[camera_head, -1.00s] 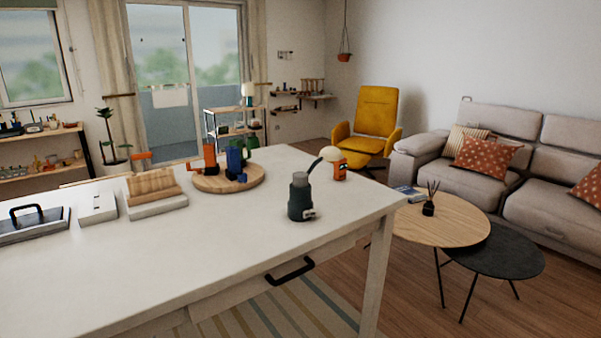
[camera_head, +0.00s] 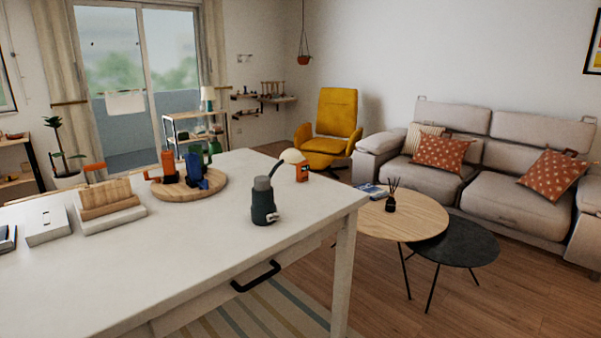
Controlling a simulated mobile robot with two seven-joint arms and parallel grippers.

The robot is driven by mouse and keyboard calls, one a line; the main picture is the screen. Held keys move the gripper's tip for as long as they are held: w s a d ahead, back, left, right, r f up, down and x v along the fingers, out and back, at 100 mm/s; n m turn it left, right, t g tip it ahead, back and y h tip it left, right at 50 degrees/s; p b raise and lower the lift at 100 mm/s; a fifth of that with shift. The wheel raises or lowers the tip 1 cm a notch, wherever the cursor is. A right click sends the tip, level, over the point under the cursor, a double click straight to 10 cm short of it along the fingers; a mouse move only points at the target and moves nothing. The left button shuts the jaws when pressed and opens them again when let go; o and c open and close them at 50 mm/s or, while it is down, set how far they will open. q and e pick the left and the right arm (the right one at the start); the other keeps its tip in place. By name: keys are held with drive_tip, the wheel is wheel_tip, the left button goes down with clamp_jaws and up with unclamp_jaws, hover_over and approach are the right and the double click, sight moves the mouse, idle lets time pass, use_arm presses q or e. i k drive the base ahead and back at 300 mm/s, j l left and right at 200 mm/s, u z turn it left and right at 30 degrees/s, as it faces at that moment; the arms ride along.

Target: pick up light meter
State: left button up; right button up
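A small orange device with a dark face and a pale dome, which looks like the light meter (camera_head: 302,173), stands on the white table (camera_head: 190,245) near its far right corner. A dark grey-green canister (camera_head: 264,206) with a grey top stands in front of it and to its left. A thin dark stem rises from beside the canister toward the dome; I cannot tell what it belongs to. Neither of my grippers is in view.
A round wooden board (camera_head: 213,187) holds orange and blue tools. A wooden block on a white base (camera_head: 110,218) and a white box (camera_head: 47,227) are at the left. The table's front middle is clear. A round wooden coffee table (camera_head: 425,220) stands beyond the right edge.

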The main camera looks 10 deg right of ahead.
sight(302, 168)
drive_tip(key=i+l+u, duration=0.1)
drive_tip(key=u, duration=0.25)
drive_tip(key=i+l+u, duration=0.1)
drive_tip(key=u, duration=0.25)
drive_tip(key=l+u, duration=0.2)
drive_tip(key=u, duration=0.15)
drive_tip(key=i+l+u, duration=0.2)
drive_tip(key=l, duration=0.2)
drive_tip(key=l+u, duration=0.2)
drive_tip(key=l, duration=0.25)
drive_tip(key=i+l, duration=0.1)
drive_tip(key=l, duration=0.45)
drive_tip(key=i+l+u, duration=0.1)
drive_tip(key=l, duration=0.45)
drive_tip(key=i+l, duration=0.1)
drive_tip(key=l, duration=0.5)
drive_tip(key=i+l+u, duration=0.1)
drive_tip(key=l, duration=0.45)
